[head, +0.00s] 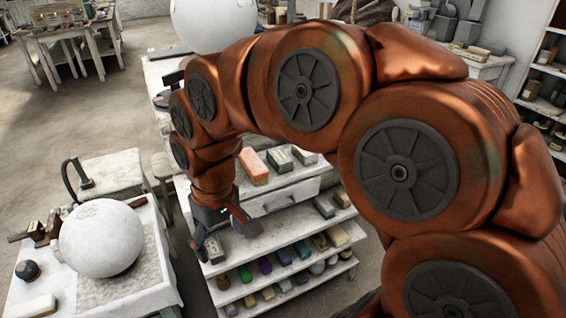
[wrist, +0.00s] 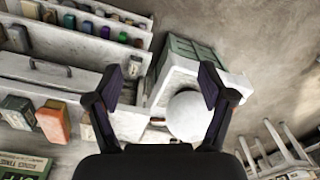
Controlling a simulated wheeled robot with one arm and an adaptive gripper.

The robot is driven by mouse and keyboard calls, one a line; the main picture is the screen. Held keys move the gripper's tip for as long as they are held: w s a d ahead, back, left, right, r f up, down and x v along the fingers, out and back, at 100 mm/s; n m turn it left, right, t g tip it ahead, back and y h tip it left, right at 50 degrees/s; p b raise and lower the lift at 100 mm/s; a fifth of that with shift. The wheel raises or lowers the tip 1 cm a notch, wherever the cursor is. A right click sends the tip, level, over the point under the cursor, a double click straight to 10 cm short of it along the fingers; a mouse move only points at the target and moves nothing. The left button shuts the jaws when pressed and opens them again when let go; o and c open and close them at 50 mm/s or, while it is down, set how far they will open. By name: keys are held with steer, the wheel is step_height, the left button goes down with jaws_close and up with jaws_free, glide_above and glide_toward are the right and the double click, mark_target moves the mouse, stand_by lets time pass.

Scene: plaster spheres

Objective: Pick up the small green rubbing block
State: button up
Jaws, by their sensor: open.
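A small green block (head: 246,274) sits in a row of coloured blocks on a lower shelf of the white shelf unit (head: 291,231) in the head view. A purple block (head: 265,266) stands to its right. My gripper (head: 226,243) hangs above and in front of the left end of this unit, apart from the green block. In the wrist view my gripper (wrist: 161,84) is open, with nothing between its fingers.
An orange-red brick (head: 253,166) and grey blocks lie on the unit's top, above a drawer with a handle. Other shelves hold more blocks. A table with a large white sphere (head: 101,238) stands at left. The floor (head: 90,110) beyond is open.

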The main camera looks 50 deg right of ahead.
steer(key=w+d+m+t, duration=0.1)
steer(key=w+d, duration=0.4)
steer(key=d, duration=0.3)
steer(key=w+d+m+t+b, duration=0.1)
steer(key=w+d, duration=0.4)
steer(key=d, duration=0.3)
steer(key=w+d+r+m+t+b, duration=0.1)
steer(key=w+d, duration=0.4)
steer(key=d, duration=0.4)
steer(key=shift+d+r+t+h, duration=0.1)
steer(key=shift+t+h, duration=0.2)
steer(key=shift+h, duration=0.1)
steer(key=m, duration=0.1)
glide_toward(280, 155)
steer(key=shift+w+a+f+h+b, duration=0.2)
steer(key=shift+f, duration=0.4)
steer(key=shift+w+a+f+h+b, duration=0.15)
steer(key=shift+a+f+h+b, duration=0.1)
steer(key=shift+f, duration=0.4)
steer(key=shift+d+f, duration=0.15)
steer(key=shift+d, duration=0.1)
steer(key=shift+w+d+f, duration=0.1)
steer(key=shift+w+f, duration=0.1)
steer(key=shift+f, duration=0.1)
steer(key=p+x, duration=0.2)
steer(key=x, duration=0.4)
steer(key=shift+w+f, duration=0.2)
steer(key=shift+f+b, duration=0.3)
